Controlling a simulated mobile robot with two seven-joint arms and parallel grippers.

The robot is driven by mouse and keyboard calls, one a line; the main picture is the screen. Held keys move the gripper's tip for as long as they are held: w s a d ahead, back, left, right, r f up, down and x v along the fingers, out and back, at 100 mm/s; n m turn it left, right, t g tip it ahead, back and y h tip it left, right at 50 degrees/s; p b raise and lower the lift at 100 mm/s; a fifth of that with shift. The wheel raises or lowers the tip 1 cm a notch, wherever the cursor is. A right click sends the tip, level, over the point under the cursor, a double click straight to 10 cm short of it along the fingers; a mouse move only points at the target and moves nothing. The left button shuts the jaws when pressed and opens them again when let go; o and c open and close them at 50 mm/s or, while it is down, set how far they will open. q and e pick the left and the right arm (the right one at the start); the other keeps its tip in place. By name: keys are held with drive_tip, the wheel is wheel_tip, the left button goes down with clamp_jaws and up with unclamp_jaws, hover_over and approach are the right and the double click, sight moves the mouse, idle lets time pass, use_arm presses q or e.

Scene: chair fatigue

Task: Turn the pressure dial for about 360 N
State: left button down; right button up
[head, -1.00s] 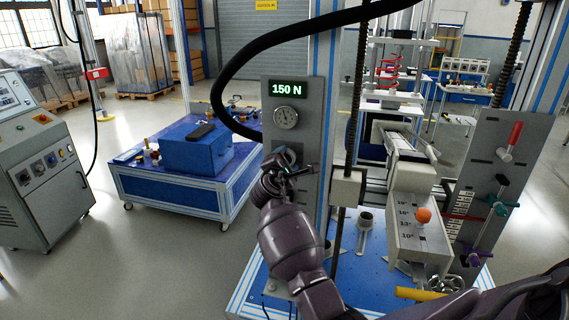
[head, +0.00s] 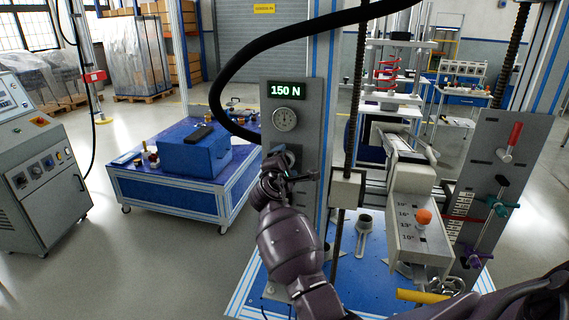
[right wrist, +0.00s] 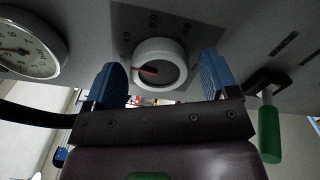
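The pressure dial (right wrist: 159,65) is a round white knob with a red pointer in the right wrist view, on a grey panel (head: 306,120). In the head view the dial is mostly hidden by my right gripper (head: 292,172). In the right wrist view my right gripper (right wrist: 166,82) is open, with one blue finger on each side of the dial. Gaps show between fingers and knob, so it is not gripped. The red pointer points left. The display (head: 286,90) above reads 150 N. My left gripper is not in view.
A round gauge (head: 285,119) sits on the panel above the dial. A green handle (right wrist: 269,133) hangs right of the gripper in the wrist view. A thick black hose (head: 222,88) loops left of the panel. A sliding unit with an orange knob (head: 424,216) stands to the right.

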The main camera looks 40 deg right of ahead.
idle(0.3)
drive_tip(key=v, duration=1)
drive_tip(key=shift+s+a+p, duration=0.25)
drive_tip(key=shift+s+p, duration=0.05)
drive_tip(key=w+a+m+t+y, duration=0.2)
drive_tip(key=a+m+t+y, duration=0.2)
drive_tip(key=a+m+y, duration=0.15)
drive_tip(key=s+a+f+m+y, duration=0.4)
drive_tip(key=s+f+y, duration=0.25)
drive_tip(key=f, duration=0.35)
drive_tip(key=s+f+g, duration=0.1)
drive_tip(key=s+f, duration=0.5)
drive_tip(key=s, duration=0.3)
drive_tip(key=s+f+m+g+y, duration=0.1)
drive_tip(key=s+f+g, duration=0.1)
drive_tip(key=s+f, duration=0.5)
drive_tip(key=s+d+f+m+g, duration=0.1)
drive_tip(key=s+f, duration=0.5)
drive_tip(key=s, duration=0.6)
drive_tip(key=shift+d+f+y, duration=0.15)
drive_tip(key=shift+f+y, duration=0.15)
drive_tip(key=shift+f, duration=0.05)
